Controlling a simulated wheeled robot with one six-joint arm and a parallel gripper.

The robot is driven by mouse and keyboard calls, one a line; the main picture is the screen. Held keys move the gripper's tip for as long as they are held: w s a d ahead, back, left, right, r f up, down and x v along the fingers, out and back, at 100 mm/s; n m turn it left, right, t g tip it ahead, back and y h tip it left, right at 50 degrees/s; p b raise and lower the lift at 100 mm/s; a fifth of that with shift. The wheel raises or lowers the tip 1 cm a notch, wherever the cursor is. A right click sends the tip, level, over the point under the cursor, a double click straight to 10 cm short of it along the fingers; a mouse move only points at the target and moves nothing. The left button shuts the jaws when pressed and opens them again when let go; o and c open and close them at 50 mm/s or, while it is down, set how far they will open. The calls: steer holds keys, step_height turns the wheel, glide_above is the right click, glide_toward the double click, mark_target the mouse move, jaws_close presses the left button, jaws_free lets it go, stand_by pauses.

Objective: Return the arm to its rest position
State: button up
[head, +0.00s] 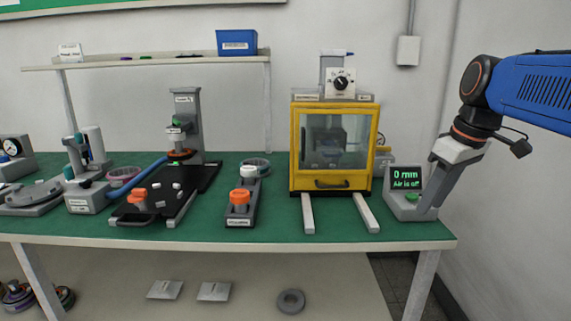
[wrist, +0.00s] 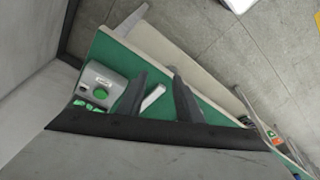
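My blue arm (head: 535,92) reaches in from the right edge of the head view, with its wrist bent downward. My gripper (head: 428,212) points down at the right end of the green-topped bench (head: 285,222). Its fingers overlap the right side of the small grey display box (head: 408,206) in the picture; I cannot tell whether they touch it. In the wrist view, the two dark fingers of my gripper (wrist: 158,74) stand apart, with nothing held between them. The grey box (wrist: 103,78) shows left of the fingers there.
A yellow-framed press cabinet (head: 333,188) with two pale rails stands left of the display box. An orange-knobbed fixture (head: 240,213), a black tray (head: 185,200) and a grey stand (head: 187,110) are farther left. A grey ring (head: 291,301) lies below the bench. Open air surrounds my arm.

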steer(key=s+a+f+m+t, duration=0.1)
steer(key=s+f+m, duration=0.2)
steer(key=s+f, duration=0.5)
steer(key=s+a+f+m+t+h, duration=0.1)
steer(key=s+a+f+m, duration=0.1)
steer(key=s+f, duration=0.6)
step_height(320, 180, down, 4)
steer(key=shift+s+m, duration=0.25)
steer(key=shift+m, duration=0.25)
